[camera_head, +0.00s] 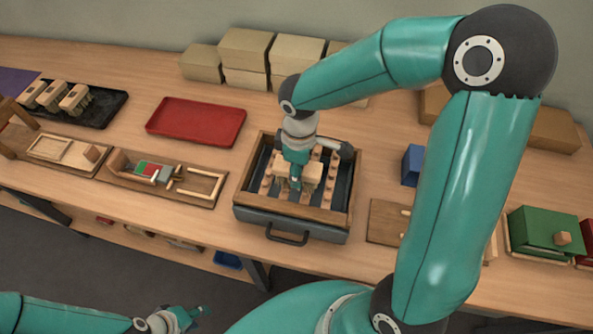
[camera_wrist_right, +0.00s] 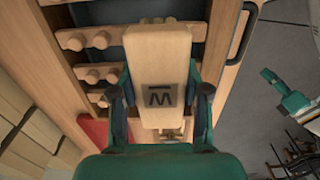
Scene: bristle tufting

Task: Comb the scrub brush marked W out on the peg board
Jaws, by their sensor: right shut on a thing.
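The scrub brush marked W (camera_wrist_right: 159,60) has a pale wooden block with a dark W on its top, seen in the right wrist view. My right gripper (camera_wrist_right: 160,90) is shut on its sides, and it also shows in the head view (camera_head: 296,180). The brush (camera_head: 312,168) is over the peg board (camera_head: 345,215), a wooden-framed dark tray with rows of wooden pegs (camera_wrist_right: 88,75).
A black tray (camera_head: 105,112) with several brushes stands at the far left. A red tray (camera_head: 196,121) lies left of the peg board. Wooden fixtures (camera_head: 200,190), cardboard boxes (camera_head: 246,48), a blue block (camera_head: 412,164) and a green box (camera_head: 545,232) surround it.

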